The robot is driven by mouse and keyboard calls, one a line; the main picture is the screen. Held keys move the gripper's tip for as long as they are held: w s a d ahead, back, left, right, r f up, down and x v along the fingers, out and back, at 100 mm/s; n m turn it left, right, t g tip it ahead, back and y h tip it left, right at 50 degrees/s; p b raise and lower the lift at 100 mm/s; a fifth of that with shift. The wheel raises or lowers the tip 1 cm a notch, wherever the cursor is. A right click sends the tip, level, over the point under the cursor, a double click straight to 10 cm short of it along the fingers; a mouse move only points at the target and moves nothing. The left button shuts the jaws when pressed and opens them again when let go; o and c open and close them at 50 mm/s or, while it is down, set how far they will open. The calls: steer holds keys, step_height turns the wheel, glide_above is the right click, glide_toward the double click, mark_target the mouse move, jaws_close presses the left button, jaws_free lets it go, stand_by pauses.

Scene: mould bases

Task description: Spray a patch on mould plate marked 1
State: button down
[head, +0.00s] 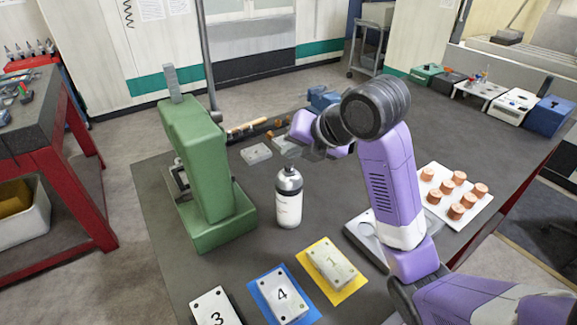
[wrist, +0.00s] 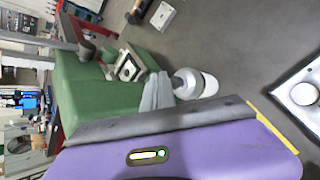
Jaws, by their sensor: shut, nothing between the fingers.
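The mould plate marked 1 (head: 331,264) is a pale block with corner holes, lying on a yellow mat (head: 352,291). Its numeral looks faint. A white spray bottle with a grey and black top (head: 289,203) stands upright on the table, behind the plate. It also shows in the wrist view (wrist: 207,84). My gripper (head: 283,149) is behind and above the bottle's top, partly hidden by my arm. In the wrist view my gripper's grey fingers (wrist: 157,92) are shut and empty, close beside the bottle in the picture. I cannot tell whether they touch it.
A green press (head: 205,185) stands left of the bottle. Plate 4 (head: 282,294) lies on a blue mat, and plate 3 (head: 216,310) is at the front edge. A white tray with several copper pieces (head: 462,221) is at right.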

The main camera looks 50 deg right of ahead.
mark_target(292, 167)
step_height(292, 167, up, 6)
steer(key=p, duration=0.4)
stand_by(2.5)
